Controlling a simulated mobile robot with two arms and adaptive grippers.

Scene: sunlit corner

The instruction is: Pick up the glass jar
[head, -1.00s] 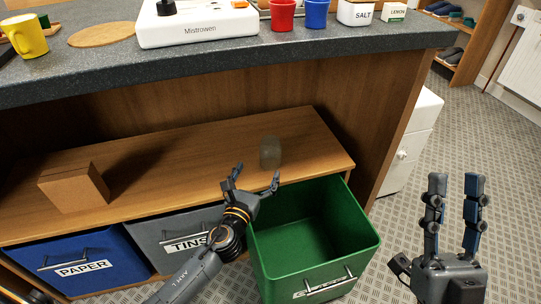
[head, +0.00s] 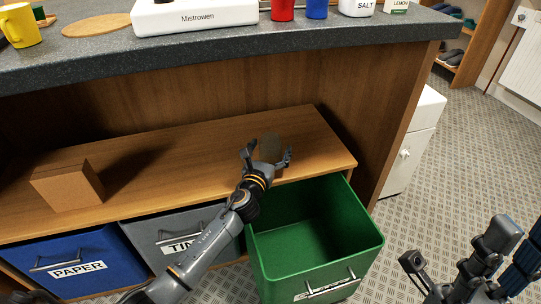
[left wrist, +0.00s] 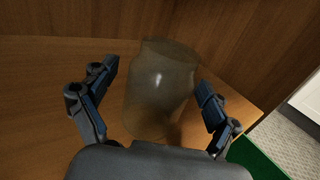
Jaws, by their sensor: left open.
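The glass jar (head: 270,147) is a see-through, greyish jar standing upright on the wooden shelf near its right end. My left gripper (head: 268,158) is open at the jar, with a finger to either side of it in the head view. In the left wrist view the jar (left wrist: 160,88) stands between the two open fingers (left wrist: 155,95), with a gap visible on the left side and the right finger close to it. The jar's lower front is partly hidden by my gripper. My right gripper (head: 512,245) is at the lower right, cut by the frame edge.
An open green bin (head: 262,255) sticks out below the shelf, under my left gripper. A cardboard box (head: 68,186) stands on the shelf's left. The blue PAPER bin (head: 110,272) and grey TINS bin (head: 150,232) are below. The counter (head: 230,55) overhangs the shelf.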

